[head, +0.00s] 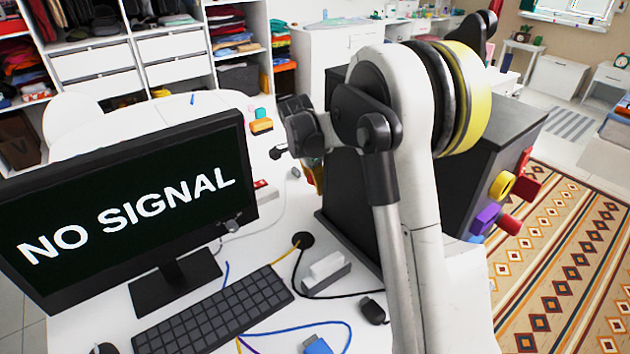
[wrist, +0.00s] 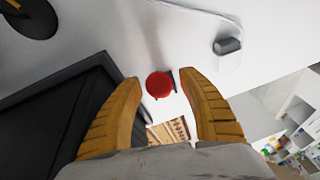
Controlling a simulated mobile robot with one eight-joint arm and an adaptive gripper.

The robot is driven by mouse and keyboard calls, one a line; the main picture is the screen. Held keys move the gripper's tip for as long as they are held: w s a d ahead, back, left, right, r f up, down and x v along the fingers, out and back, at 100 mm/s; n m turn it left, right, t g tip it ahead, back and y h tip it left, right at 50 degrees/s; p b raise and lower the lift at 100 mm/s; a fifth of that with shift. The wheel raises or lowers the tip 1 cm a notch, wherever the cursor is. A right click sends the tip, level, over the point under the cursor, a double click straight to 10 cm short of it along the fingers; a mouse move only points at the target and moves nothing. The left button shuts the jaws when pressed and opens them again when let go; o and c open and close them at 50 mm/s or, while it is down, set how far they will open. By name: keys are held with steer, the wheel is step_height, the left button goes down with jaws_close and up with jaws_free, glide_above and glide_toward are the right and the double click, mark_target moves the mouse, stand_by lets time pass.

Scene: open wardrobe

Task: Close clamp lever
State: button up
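In the wrist view a round red knob (wrist: 159,84) with a small black bracket beside it sits at the edge of a white surface. It looks like part of a clamp, but I cannot make out a lever arm or its position. My gripper (wrist: 159,76) is open, its two orange fingers apart on either side of the knob in the picture. I cannot tell how far below the fingertips the knob lies. In the head view my gripper (head: 315,175) is mostly hidden behind my arm, and I cannot pick out the knob there.
A black panel (wrist: 50,125) lies close to the left finger in the wrist view. On the white desk in the head view stand a monitor (head: 130,205), a keyboard (head: 215,312) and loose cables. A dark box (head: 500,125) with coloured knobs stands behind my arm.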

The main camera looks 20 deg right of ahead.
steer(key=v, duration=1.2)
